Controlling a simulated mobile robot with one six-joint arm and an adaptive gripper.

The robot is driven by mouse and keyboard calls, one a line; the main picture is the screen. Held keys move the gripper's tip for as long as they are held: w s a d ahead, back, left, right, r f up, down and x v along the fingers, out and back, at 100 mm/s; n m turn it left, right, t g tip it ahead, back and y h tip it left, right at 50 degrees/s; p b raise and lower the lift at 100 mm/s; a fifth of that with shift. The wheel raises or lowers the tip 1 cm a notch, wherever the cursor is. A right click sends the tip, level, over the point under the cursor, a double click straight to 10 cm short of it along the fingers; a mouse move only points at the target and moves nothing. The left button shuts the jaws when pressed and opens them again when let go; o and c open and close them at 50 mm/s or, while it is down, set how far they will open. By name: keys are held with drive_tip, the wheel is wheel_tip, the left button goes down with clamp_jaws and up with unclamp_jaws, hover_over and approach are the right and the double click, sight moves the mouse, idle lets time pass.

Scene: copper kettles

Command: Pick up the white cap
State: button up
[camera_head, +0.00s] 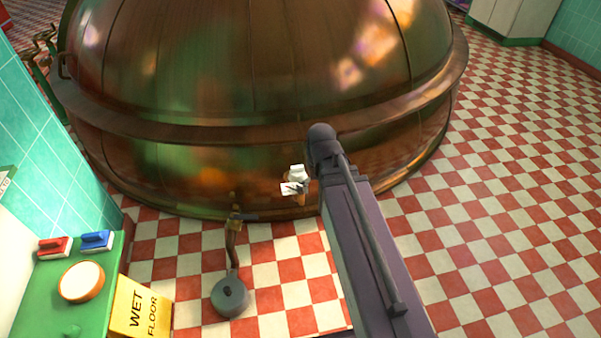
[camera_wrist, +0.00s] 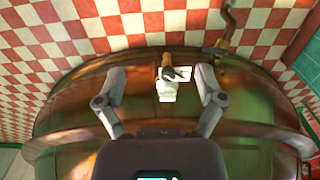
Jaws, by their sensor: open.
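A small white object, which I take to be the white cap (camera_head: 297,172), shows against the lower side of the copper kettle (camera_head: 190,165), just left of my arm in the head view. In the wrist view the white cap (camera_wrist: 167,91) lies between the spread fingers of my gripper (camera_wrist: 160,72), with a visible gap on both sides. A flat white piece, a dark part and a brownish piece adjoin it; how they join is unclear. My gripper is open and empty. Its depth from the cap cannot be told. In the head view my arm hides most of the gripper.
A pipe with a valve (camera_head: 234,235) leads from the kettle to a round grey piece (camera_head: 229,297) on the checkered floor. A green table (camera_head: 40,290) with two brushes and a round bowl, and a yellow wet floor sign (camera_head: 138,310), stand at left. Floor at right is clear.

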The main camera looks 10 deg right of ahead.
drive_tip(key=w+f+t+b, duration=0.2)
drive_tip(key=w+b, duration=0.1)
drive_tip(key=w, duration=0.8)
drive_tip(key=w+a+f+t+b, duration=0.1)
drive_tip(key=w+f+t+b, duration=0.1)
drive_tip(key=w, duration=1)
drive_tip(key=shift+a+f+b, duration=0.25)
drive_tip(key=shift+f+b, duration=0.5)
drive_tip(key=shift+b, duration=0.2)
drive_tip(key=shift+w, duration=0.1)
drive_tip(key=b, duration=0.7)
approach(297, 166)
drive_tip(key=x, duration=0.3)
drive_tip(key=shift+a, duration=0.1)
drive_tip(key=shift+f+b, duration=0.2)
drive_tip(key=shift+b, duration=0.3)
drive_tip(key=shift+d+b+x, duration=0.2)
drive_tip(key=shift+b+x, duration=2.2)
drive_tip(key=shift+x, duration=0.2)
drive_tip(key=shift+w, duration=0.1)
drive_tip(key=shift+a+r, duration=0.1)
drive_tip(key=c, duration=0.9)
